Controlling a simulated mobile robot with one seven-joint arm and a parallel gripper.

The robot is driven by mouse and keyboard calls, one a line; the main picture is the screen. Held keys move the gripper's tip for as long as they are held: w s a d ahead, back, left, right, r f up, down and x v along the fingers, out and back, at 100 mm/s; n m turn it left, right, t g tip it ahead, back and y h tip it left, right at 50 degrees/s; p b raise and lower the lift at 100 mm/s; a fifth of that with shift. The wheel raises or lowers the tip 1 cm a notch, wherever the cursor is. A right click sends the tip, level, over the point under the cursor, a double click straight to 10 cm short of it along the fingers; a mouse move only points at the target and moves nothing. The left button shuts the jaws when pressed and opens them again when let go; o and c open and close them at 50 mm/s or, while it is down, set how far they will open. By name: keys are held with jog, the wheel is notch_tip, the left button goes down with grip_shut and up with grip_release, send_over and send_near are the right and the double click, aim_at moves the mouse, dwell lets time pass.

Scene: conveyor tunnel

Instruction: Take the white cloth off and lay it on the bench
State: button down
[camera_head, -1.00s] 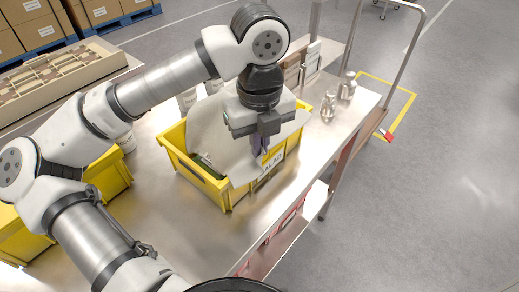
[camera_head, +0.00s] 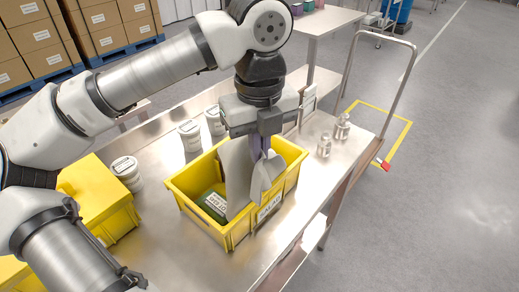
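The white cloth (camera_head: 239,172) hangs in folds from my gripper (camera_head: 262,152), bunched over the right part of a yellow bin (camera_head: 232,232). The fingers look shut on the cloth, though folds partly hide the fingertips. Its lower part still reaches into the bin, and I cannot tell whether it touches the bottom. A dark green item with a white label (camera_head: 214,204) shows uncovered in the left of the bin. The bin stands on the metal bench (camera_head: 160,228), with a white label on its front.
White tubs (camera_head: 126,172) stand left of the bin and more stand behind it. Another yellow bin (camera_head: 98,200) is at the left. Small metallic bottles (camera_head: 342,127) stand at the right end. Bare bench lies in front of the bin and between the bins.

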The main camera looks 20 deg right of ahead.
notch_tip(320, 180, up, 18)
jog(key=p, duration=0.6)
dwell(0.8)
jog(key=s+a+f+b, duration=0.1)
jog(key=s+a+f, duration=0.3)
jog(key=a, duration=0.7)
jog(key=s+a+f+b, duration=0.2)
jog(key=s+a+f, duration=0.2)
jog(key=a, duration=0.7)
jog(key=s+a+f+b, duration=0.1)
jog(key=s+a+f, duration=0.3)
jog(key=a, duration=0.7)
jog(key=shift+a+f, duration=0.25)
jog(key=shift+f, duration=0.2)
jog(key=shift+w, duration=0.2)
